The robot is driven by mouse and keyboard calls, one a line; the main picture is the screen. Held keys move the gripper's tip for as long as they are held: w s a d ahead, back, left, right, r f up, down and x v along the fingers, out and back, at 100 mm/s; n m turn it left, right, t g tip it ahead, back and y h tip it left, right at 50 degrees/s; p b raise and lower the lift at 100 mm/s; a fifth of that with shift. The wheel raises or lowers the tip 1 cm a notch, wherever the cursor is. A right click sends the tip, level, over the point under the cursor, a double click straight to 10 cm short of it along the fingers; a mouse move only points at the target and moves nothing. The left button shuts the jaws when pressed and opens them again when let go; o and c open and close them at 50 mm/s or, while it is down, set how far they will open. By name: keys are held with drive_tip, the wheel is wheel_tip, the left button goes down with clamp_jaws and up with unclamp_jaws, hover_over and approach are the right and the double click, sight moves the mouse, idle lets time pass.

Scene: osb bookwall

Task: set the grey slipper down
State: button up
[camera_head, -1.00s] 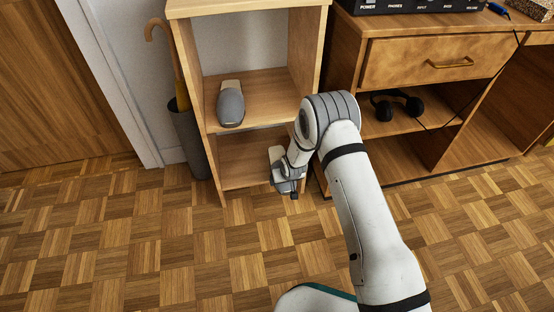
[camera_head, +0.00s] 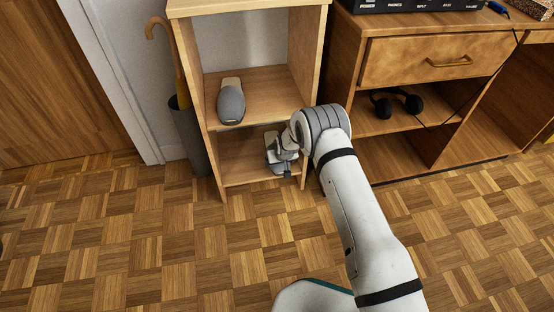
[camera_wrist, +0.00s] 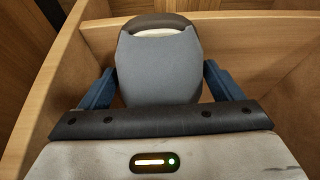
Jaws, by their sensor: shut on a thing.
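My gripper (camera_head: 280,160) is at the right part of the lower compartment of the narrow wooden shelf unit (camera_head: 211,158). In the wrist view the grey slipper (camera_wrist: 158,68) lies between the two blue fingers of my gripper (camera_wrist: 158,82), which is shut on it. The slipper's dark end and a pale patch show at its far end. In the head view my gripper and arm hide most of it. I cannot tell whether it touches the lower board (camera_head: 238,172). A second grey slipper (camera_head: 231,102) rests on the board above.
An umbrella stand (camera_head: 189,138) is left of the unit. A wooden desk (camera_head: 415,62) with headphones (camera_head: 397,103) on its shelf stands right. The parquet floor in front is clear.

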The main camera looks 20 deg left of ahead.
drive_tip(key=w+a+b, duration=0.2)
drive_tip(key=w, duration=0.1)
drive_tip(key=shift+w+a+f+b, duration=0.15)
drive_tip(key=shift+w+a+b, duration=0.1)
drive_tip(key=shift+b, duration=0.1)
drive_tip(key=shift+f+b, duration=0.55)
drive_tip(key=shift+f, duration=1.05)
drive_tip(key=shift+f, duration=0.1)
drive_tip(key=o, duration=0.9)
drive_tip(key=shift+c, duration=0.2)
drive_tip(key=p+v, duration=0.5)
drive_tip(key=v, duration=0.6)
drive_tip(key=shift+w, duration=0.15)
drive_tip(key=shift+s+d+r, duration=0.15)
drive_tip(key=shift+s+r, duration=0.1)
drive_tip(key=shift+r, duration=0.35)
